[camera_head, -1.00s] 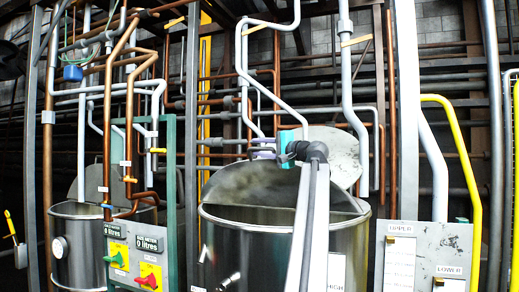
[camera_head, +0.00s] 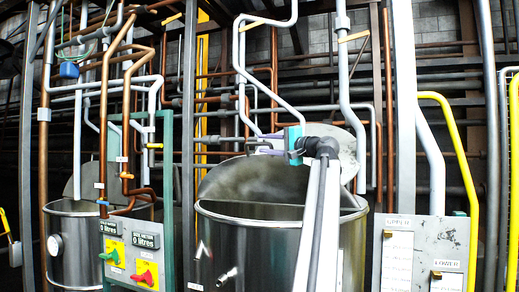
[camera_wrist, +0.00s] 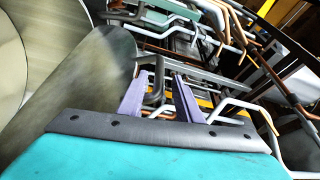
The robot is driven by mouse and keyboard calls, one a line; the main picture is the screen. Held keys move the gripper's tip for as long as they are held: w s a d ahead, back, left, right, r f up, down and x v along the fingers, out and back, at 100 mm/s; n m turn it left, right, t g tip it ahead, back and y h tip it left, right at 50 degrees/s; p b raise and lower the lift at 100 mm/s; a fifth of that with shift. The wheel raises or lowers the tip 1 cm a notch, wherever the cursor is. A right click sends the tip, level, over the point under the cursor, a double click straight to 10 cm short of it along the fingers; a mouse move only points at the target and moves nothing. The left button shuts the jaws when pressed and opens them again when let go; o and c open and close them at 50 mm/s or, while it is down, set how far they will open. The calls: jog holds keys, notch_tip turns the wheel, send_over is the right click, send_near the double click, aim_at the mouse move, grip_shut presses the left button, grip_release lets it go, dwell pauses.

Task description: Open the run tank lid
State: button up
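The run tank, which I take to be the large steel tank (camera_head: 262,255) in the middle of the head view, has a grey half-round plate (camera_head: 270,182), apparently its lid, raised above the rim. A round grey plate (camera_head: 347,148) stands behind it, partly hidden by my arm. My gripper (camera_head: 262,144), teal with purple fingers, is above the tank. In the wrist view its fingers (camera_wrist: 160,98) are apart, with a dark bent bar (camera_wrist: 156,78) seen between them; I cannot tell whether they touch it. The half-round plate (camera_wrist: 85,90) fills the wrist view's left side.
A labelled grey panel (camera_head: 425,255) and yellow pipe (camera_head: 462,150) are at right. Copper and grey pipes crowd behind and above the tanks.

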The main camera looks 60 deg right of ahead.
jog(key=b+v, duration=0.3)
jog(key=v, duration=0.6)
jog(key=shift+s, duration=0.15)
